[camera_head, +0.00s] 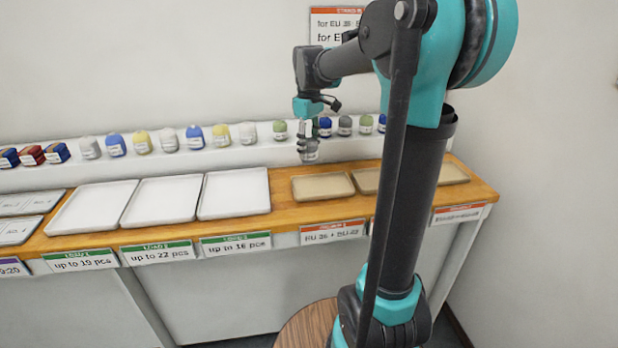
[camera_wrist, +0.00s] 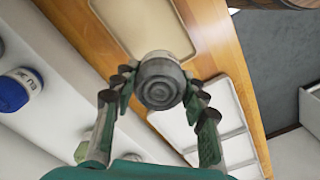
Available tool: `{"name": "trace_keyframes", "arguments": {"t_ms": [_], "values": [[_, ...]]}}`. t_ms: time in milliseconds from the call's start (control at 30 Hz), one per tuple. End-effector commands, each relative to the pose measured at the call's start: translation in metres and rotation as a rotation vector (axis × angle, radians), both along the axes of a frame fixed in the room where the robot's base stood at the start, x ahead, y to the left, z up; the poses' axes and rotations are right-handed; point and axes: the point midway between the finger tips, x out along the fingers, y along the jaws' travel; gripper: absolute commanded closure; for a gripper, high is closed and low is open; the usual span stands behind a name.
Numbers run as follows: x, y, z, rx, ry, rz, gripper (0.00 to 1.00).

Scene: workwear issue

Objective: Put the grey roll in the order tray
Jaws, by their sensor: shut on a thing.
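My gripper (camera_head: 308,146) is shut on the grey roll (camera_wrist: 161,82), which shows end-on between the two fingers in the wrist view. In the head view the roll (camera_head: 309,155) hangs upright at the front of the raised shelf, behind the left tan tray (camera_head: 322,197). This shallow tray looks empty and shows beyond the roll in the wrist view (camera_wrist: 140,22). White trays (camera_head: 234,193) with green labels stand to its left and look empty. Which one is the order tray cannot be read from the labels.
The raised shelf (camera_head: 200,160) carries a row of blue, yellow, grey and green rolls (camera_head: 194,136), some close beside my gripper. Folded items (camera_head: 30,155) lie at the far left. More tan trays (camera_head: 452,173) stand to the right, partly behind my arm.

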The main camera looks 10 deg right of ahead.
Motion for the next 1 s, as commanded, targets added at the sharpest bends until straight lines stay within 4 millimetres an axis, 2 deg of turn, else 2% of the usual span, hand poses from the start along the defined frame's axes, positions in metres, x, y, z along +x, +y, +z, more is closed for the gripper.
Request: {"name": "trace_keyframes", "arguments": {"t_ms": [100, 300, 467, 700, 1000], "values": [[0.000, 0.000, -0.030, 0.000, 0.000, 0.000, 0.85], [0.001, 0.000, -0.060, 0.000, 0.000, 0.000, 0.85], [0.000, 0.000, -0.071, 0.000, 0.000, 0.000, 0.85], [0.001, 0.000, -0.101, 0.000, 0.000, 0.000, 0.85], [0.000, 0.000, -0.105, 0.000, 0.000, 0.000, 0.85]]}}
